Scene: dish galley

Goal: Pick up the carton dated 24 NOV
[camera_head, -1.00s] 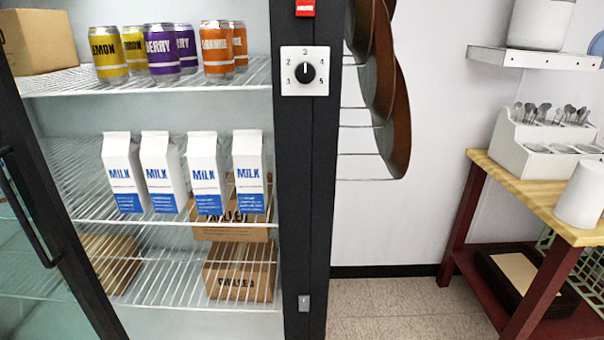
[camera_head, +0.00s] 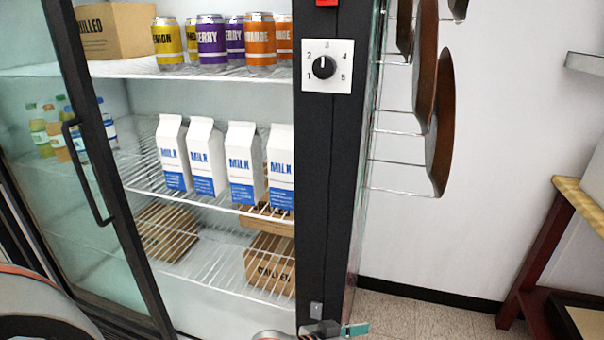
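Several white and blue milk cartons stand upright in a row on the fridge's middle wire shelf: the leftmost (camera_head: 173,153), the second (camera_head: 206,158), the third (camera_head: 243,163) and the rightmost (camera_head: 281,168), partly cut off by the dark door post. Their fronts read MILK. I cannot read any date on them. My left gripper (camera_head: 345,329) shows only in part at the bottom edge, below and apart from the cartons, with a teal tip pointing right. Whether it is open is not visible. My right gripper is out of view.
The fridge's dark post with a dial (camera_head: 324,67) stands right of the cartons. A dark-framed glass door (camera_head: 106,170) is at left. Cans (camera_head: 212,45) stand on the shelf above; cardboard boxes (camera_head: 270,265) lie below. Pans (camera_head: 438,120) hang on the right.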

